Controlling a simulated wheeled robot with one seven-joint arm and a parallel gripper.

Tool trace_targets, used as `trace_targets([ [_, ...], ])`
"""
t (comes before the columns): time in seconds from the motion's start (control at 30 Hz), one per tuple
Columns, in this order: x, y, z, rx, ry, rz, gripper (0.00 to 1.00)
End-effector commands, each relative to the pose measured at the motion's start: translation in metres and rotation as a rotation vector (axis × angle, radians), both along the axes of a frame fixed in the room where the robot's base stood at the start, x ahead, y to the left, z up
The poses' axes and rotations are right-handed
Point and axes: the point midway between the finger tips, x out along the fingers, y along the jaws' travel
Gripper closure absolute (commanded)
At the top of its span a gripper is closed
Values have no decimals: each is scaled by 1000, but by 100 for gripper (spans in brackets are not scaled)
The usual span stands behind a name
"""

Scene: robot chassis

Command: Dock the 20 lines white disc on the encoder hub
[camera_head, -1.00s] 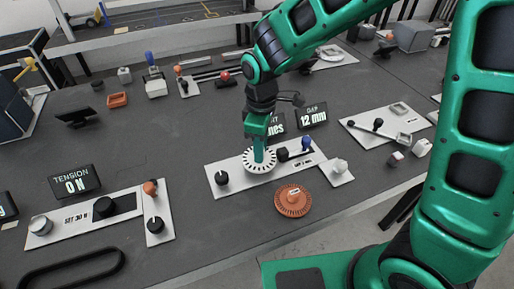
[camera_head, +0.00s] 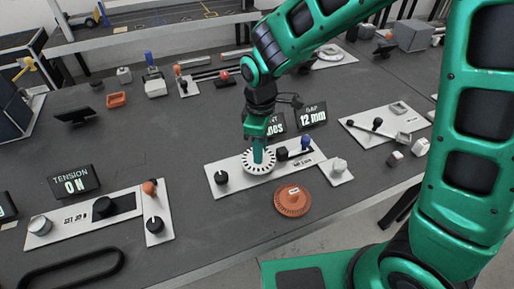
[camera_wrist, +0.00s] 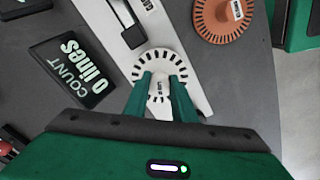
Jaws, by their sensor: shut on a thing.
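My gripper (camera_head: 264,155) reaches down from above and is shut on the disc's raised middle. In the wrist view the white disc (camera_wrist: 148,62) shows between the two green fingers, with its label facing the camera. The hub is hidden under the disc. I cannot tell whether the disc touches the hub or is just above it.
An orange slotted disc (camera_head: 293,201) lies on the table in front of the plate. The plate carries a black knob (camera_head: 222,178) and a blue-topped lever (camera_head: 306,143). A white block on a small plate (camera_head: 338,167) is at the right. Display signs (camera_head: 311,117) stand behind.

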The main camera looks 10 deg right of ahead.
Motion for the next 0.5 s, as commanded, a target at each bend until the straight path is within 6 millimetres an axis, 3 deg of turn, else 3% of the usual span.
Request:
trace_targets([
  [0.27,0,0,-5,0,0,0,100],
  [0.3,0,0,-5,0,0,0,72],
  [0.5,0,0,-5,0,0,0,69],
])
